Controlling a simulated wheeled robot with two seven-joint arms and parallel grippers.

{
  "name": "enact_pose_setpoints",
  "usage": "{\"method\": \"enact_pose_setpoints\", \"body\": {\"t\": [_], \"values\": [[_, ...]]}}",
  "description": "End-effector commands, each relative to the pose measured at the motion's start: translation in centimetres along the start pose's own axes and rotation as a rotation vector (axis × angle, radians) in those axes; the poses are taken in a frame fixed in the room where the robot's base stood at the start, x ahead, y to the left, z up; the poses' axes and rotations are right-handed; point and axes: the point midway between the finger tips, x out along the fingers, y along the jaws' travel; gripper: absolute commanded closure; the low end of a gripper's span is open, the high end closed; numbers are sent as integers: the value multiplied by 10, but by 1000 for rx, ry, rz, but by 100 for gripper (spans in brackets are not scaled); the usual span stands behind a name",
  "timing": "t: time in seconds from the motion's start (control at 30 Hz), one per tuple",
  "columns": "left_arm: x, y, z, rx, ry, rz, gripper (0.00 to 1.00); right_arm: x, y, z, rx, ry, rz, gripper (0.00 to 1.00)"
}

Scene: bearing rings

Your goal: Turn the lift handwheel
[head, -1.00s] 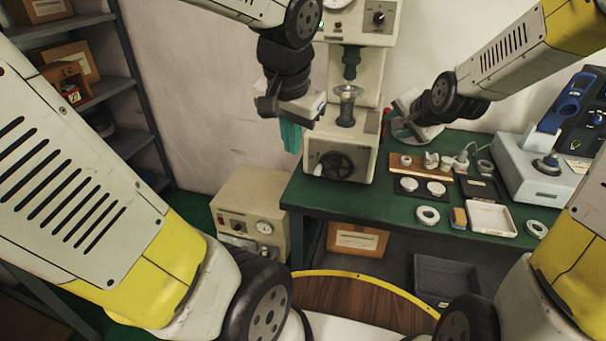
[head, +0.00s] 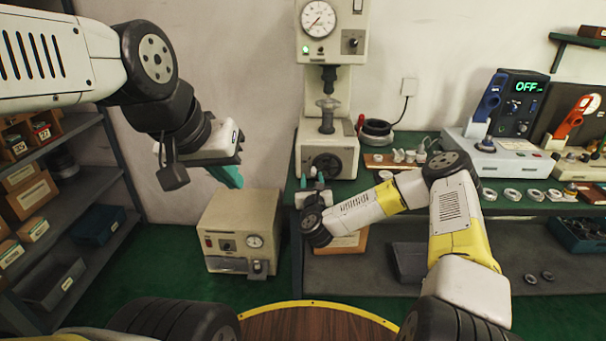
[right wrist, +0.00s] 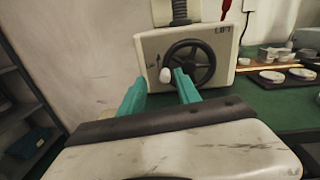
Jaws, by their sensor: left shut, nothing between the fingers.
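The lift handwheel (head: 327,162) is a dark spoked wheel low on the front of the pale tester. In the right wrist view the black handwheel (right wrist: 205,62) carries a white knob (right wrist: 165,75) at its lower left, under the LIFT label. My right gripper (head: 312,180) is just in front of the wheel's lower part. Its teal fingers are apart, and in the right wrist view the gripper (right wrist: 160,83) has the knob between its fingertips; contact is not clear. My left gripper (head: 230,178) is shut and empty, left of the tester.
A beige box with a gauge (head: 242,232) stands below, left of the green bench. Shelves (head: 92,200) stand at the far left. Rings and small parts (head: 405,156) lie on the bench to the right. A red-handled item (right wrist: 225,8) is close right of the tester.

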Motion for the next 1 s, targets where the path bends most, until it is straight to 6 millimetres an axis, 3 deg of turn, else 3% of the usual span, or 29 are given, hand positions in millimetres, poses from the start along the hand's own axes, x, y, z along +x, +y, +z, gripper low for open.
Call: {"method": "enact_pose_setpoints", "body": {"t": [0.23, 0.7, 1.0], "values": [[-2, 1, 1, -10, 14, 9, 100, 5, -11, -12, 103, -2, -72, 61], [-2, 1, 1, -9, 13, 9, 100, 69, -14, -12, 100, -2, -70, 61], [-2, 1, 1, -9, 13, 9, 100, 75, -14, -12, 100, 0, -67, 61]]}}
